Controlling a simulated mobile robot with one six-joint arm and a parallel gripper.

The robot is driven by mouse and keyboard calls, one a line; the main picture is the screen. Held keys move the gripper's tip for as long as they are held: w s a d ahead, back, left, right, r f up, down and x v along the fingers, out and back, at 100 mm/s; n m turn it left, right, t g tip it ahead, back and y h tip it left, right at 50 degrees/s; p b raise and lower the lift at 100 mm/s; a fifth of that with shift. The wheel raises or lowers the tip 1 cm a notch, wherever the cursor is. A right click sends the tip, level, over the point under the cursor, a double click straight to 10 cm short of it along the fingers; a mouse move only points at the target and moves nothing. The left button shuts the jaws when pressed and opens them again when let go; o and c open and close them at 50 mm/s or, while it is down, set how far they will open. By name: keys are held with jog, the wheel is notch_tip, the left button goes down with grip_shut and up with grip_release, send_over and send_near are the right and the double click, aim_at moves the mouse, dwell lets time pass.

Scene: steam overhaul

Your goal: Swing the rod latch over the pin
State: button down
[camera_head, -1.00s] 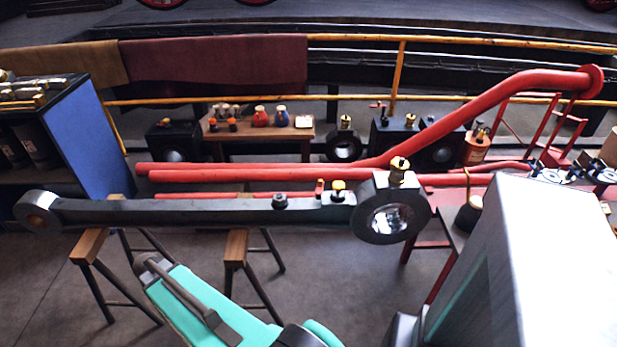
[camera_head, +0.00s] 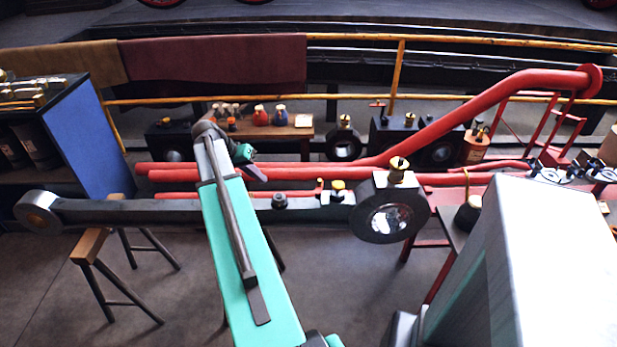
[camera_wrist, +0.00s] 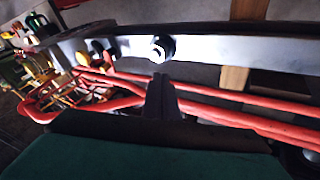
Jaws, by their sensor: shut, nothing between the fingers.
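The dark steel rod (camera_head: 160,212) lies level across trestles, with a round eye at its left end and a larger bored end (camera_head: 388,222) at its right. A dark round bolt or pin (camera_head: 280,201) stands on its top. It also shows in the wrist view (camera_wrist: 162,48). Right of it are a small red upright piece (camera_head: 320,187) and a yellow-topped knob (camera_head: 338,186) on a pale block. I cannot tell which part is the latch. My gripper (camera_head: 260,177) is shut and empty, above and left of the bolt; its fingers also show in the wrist view (camera_wrist: 161,95), apart from the rod.
Thick red pipes (camera_head: 250,175) run just behind the rod. A blue-sided cabinet (camera_head: 85,140) stands left, and a large pale metal housing (camera_head: 550,260) fills the right foreground. A wooden bench (camera_head: 290,132) with bottles stands behind. A wooden trestle (camera_head: 90,245) supports the left part.

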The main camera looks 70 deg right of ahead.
jog(key=s+d+r+m+g, duration=0.1)
jog(key=s+d+r+m, duration=0.1)
jog(key=s+d+r, duration=0.3)
jog(key=shift+s, duration=0.45)
jog(key=shift+f, duration=0.2)
jog(key=p, duration=0.2)
send_near(319, 185)
jog(key=d+f, duration=0.3)
jog(key=f, duration=0.2)
jog(key=shift+s+d, duration=0.3)
jog(key=shift+s, duration=0.2)
jog(key=shift+d, duration=0.1)
